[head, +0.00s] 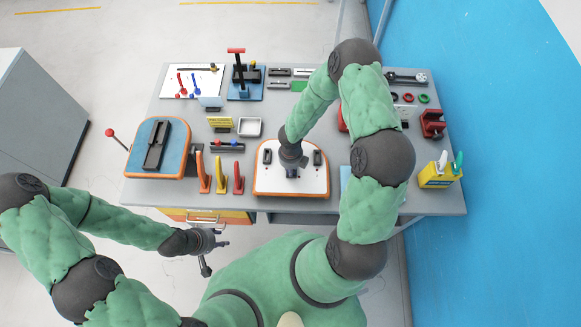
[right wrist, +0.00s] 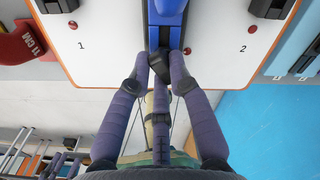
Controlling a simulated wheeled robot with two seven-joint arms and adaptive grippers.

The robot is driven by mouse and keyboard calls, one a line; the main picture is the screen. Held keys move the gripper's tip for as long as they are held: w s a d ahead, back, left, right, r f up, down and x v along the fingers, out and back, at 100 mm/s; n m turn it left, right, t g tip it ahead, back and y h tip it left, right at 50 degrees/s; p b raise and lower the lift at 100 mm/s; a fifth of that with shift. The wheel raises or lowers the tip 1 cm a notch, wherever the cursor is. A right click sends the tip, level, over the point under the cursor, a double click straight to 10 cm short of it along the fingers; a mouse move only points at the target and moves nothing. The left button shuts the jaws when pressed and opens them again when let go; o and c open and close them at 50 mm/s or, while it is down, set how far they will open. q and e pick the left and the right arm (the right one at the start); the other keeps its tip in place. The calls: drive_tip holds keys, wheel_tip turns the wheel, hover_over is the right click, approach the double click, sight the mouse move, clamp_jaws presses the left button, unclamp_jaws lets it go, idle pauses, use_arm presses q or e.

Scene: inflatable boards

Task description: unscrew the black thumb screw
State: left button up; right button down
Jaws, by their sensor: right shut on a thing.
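The white board with an orange rim (head: 313,185) lies at the front middle of the grey table. My right gripper (head: 291,168) points down over its middle, and the arm hides much of that spot in the head view. In the right wrist view my right gripper (right wrist: 163,72) is shut on a small black piece, which looks like the black thumb screw (right wrist: 161,64). It sits at the near end of a blue part (right wrist: 167,22) on the board. The fingers hide part of it. My left gripper (head: 212,252) is open and empty, off the table's front edge.
Black blocks stand on the board beside the numbers 1 and 2 in the right wrist view. Left of the board are several upright coloured handles (head: 221,174) and a blue board (head: 177,150). A yellow holder (head: 437,178) stands at the right.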

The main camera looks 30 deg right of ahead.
drive_tip(key=shift+s+f+n+p, duration=0.1)
drive_tip(key=shift+s+n+p, duration=0.1)
drive_tip(key=shift+n+p, duration=0.9)
drive_tip(key=shift+n+b, duration=0.3)
drive_tip(key=shift+b, duration=0.1)
drive_tip(key=shift+n+p, duration=0.5)
drive_tip(key=shift+n, duration=0.1)
drive_tip(key=shift+n+p, duration=0.6)
drive_tip(key=shift+n, duration=0.5)
drive_tip(key=shift+s, duration=0.1)
drive_tip(key=shift+n+p, duration=0.4)
drive_tip(key=shift+n, duration=0.2)
drive_tip(key=shift+n+p, duration=0.55)
drive_tip(key=shift+n, duration=0.65)
